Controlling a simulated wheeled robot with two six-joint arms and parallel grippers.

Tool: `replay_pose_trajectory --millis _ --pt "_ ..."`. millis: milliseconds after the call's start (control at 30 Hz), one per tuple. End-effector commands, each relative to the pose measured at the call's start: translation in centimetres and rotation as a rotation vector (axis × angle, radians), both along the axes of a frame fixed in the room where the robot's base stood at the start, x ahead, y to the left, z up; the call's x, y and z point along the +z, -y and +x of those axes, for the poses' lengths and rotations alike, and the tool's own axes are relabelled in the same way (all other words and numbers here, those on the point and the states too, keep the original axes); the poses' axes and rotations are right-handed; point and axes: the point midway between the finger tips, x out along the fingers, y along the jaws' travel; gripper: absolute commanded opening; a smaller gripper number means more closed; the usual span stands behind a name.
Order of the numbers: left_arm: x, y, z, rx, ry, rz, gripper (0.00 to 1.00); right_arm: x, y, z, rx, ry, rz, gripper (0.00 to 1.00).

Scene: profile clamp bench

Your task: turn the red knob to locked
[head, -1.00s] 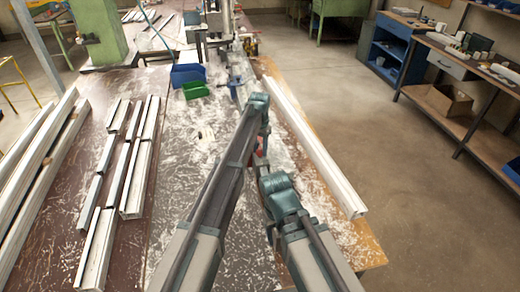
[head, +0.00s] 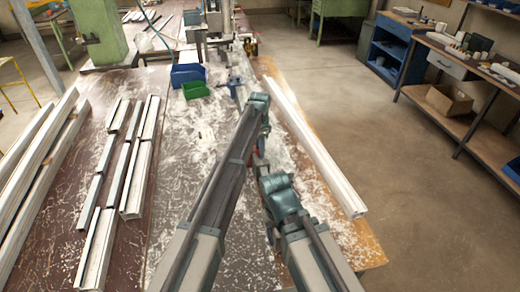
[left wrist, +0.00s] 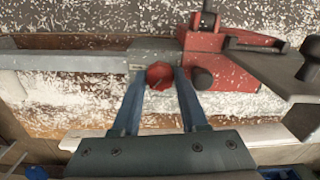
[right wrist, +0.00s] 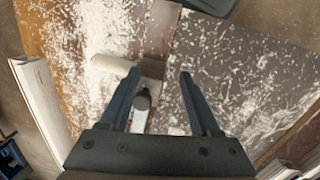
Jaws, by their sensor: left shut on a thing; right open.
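The red knob (left wrist: 159,75) is a small, lobed knob in the middle of the left wrist view. My left gripper (left wrist: 155,82) is shut on it, with one blue finger on each side. I cannot read the knob's turn position or any marking. The knob sits at the end of a grey bar (left wrist: 75,61), beside a red clamp body (left wrist: 225,60) with a dark round knob. In the head view my arms mostly hide this spot. My right gripper (right wrist: 158,76) is open, fingers apart above the bench, with a grey handle-like part (right wrist: 143,98) showing between and beyond them.
A long pale profile (head: 312,145) lies along the bench's right edge. Several cut profiles (head: 132,180) lie on the left of the bench. A blue bin (head: 187,75) and a green bin (head: 195,90) stand farther back. White shavings cover the bench.

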Motion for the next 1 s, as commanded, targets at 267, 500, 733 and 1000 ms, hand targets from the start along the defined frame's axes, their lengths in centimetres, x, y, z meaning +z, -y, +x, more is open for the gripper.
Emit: replay_pose_trajectory --millis 267,500,733,1000 --pt "0.00 0.00 0.01 -0.262 0.000 0.000 0.00 0.00 0.00 0.00 0.000 0.000 0.000 0.64" --pt "0.00 0.00 0.01 -0.488 0.000 0.000 0.00 0.00 0.00 0.00 0.000 0.000 0.000 0.64" --pt "0.00 0.00 0.01 -0.680 0.000 0.000 0.00 0.00 0.00 0.00 0.000 0.000 0.000 0.64" --pt "0.00 0.00 0.01 -0.843 0.000 0.000 0.00 0.00 0.00 0.00 0.000 0.000 0.000 0.64"
